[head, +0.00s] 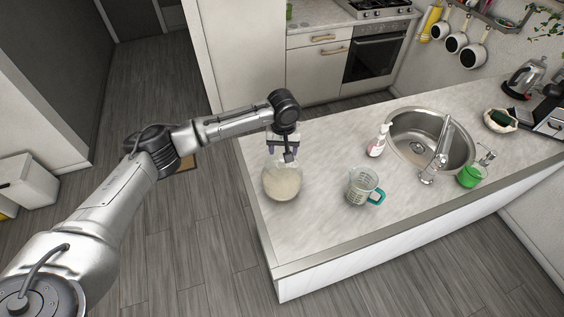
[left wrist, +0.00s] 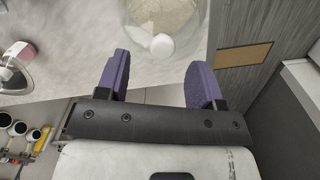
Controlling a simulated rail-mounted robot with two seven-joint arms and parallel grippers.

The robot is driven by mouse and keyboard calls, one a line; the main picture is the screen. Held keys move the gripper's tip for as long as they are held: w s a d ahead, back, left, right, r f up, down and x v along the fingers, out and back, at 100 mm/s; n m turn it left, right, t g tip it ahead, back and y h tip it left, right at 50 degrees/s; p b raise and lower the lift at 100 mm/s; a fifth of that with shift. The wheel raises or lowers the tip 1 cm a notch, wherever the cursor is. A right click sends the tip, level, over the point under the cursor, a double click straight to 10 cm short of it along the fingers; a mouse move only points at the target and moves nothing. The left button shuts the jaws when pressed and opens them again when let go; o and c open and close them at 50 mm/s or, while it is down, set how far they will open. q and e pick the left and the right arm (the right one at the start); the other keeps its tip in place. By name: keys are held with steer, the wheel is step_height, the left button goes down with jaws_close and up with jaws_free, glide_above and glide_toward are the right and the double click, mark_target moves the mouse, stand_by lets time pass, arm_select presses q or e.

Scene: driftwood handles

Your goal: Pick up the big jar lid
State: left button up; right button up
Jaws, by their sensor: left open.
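A big clear glass jar (head: 283,183) filled with pale grains stands near the left end of the counter. It also shows at the top of the left wrist view (left wrist: 172,14). A round white knob (left wrist: 162,45), apparently on the jar's clear lid, lies beyond and roughly between my finger tips in that view. The lid's outline is hard to make out against the glass. My left gripper (head: 284,149) is above the jar's top, open and empty, with its two purple fingers (left wrist: 160,65) apart. My right gripper is not in view.
A measuring cup (head: 362,187) with a teal handle stands right of the jar. A pump bottle (head: 378,141) stands beside the sink (head: 430,137). The counter's left and front edges are near the jar.

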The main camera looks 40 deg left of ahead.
mark_target(282, 157)
arm_select(q)
steer(key=shift+a+f+p, duration=0.2)
steer(key=shift+f+p, duration=0.15)
steer(key=shift+f, duration=1)
steer(key=shift+a+f+p, duration=0.2)
steer(key=shift+f+p, duration=0.1)
steer(key=shift+f, duration=1)
steer(key=c, duration=1)
